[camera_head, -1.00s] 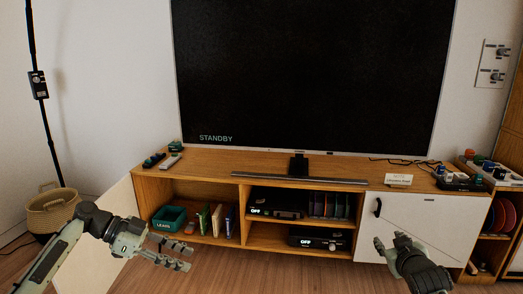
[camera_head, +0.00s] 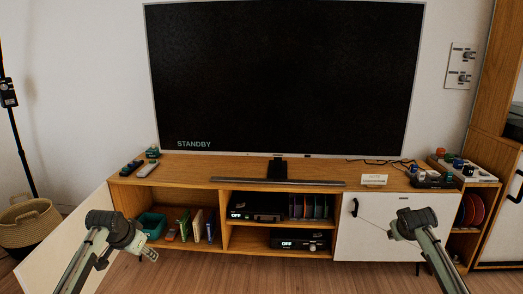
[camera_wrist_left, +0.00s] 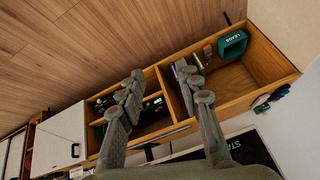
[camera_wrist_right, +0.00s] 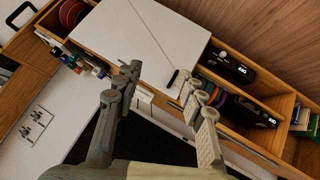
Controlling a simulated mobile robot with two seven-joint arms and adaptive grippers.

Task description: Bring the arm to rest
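My left gripper (camera_head: 149,254) is low at the left in the head view, in front of the stand's open left bay, with its forearm bent. In the left wrist view its two finger groups (camera_wrist_left: 160,90) stand apart with nothing between them. My right gripper (camera_head: 394,233) is in front of the white cabinet door (camera_head: 375,243) in the head view, mostly hidden behind its own wrist. In the right wrist view its fingers (camera_wrist_right: 155,102) are spread wide and empty. Neither gripper visibly touches anything.
The wooden TV stand (camera_head: 215,170) spans the view under a large screen (camera_head: 280,80) reading STANDBY. An open white door (camera_head: 55,255) swings out at the left. A woven basket (camera_head: 30,228) and lamp pole (camera_head: 22,150) stand farther left. Bare floor (camera_head: 260,275) lies in front.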

